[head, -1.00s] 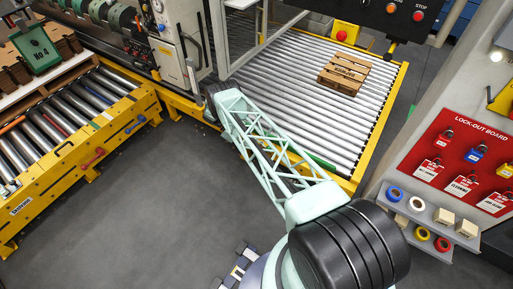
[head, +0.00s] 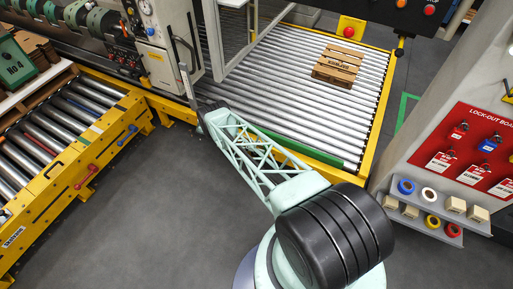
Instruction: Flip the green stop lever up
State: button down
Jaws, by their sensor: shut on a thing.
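I cannot make out a green stop lever for certain. A long green bar (head: 312,152) lies along the near edge of the roller table (head: 300,75), just inside its yellow frame. On the yellow side of the left roller conveyor (head: 60,185) I see small red knobs and a blue one, but no clear green lever. My pale green lattice arm reaches up and left toward the corner between the left conveyor and the roller table.
A small wooden pallet (head: 337,66) lies on the far right of the roller table. The machine with a grey-white cabinet (head: 158,45) stands behind the arm's end. A red lock-out board (head: 470,150) and a shelf with tape rolls are at the right. The grey floor (head: 130,235) is clear.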

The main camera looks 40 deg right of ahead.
jog(key=shift+w, duration=0.1)
dwell(0.5)
jog(key=c, duration=2.7)
grip_release()
jog(key=shift+r, duration=0.2)
jog(key=shift+r, duration=4.75)
jog(key=shift+w+r, duration=0.1)
jog(key=shift+r, duration=0.05)
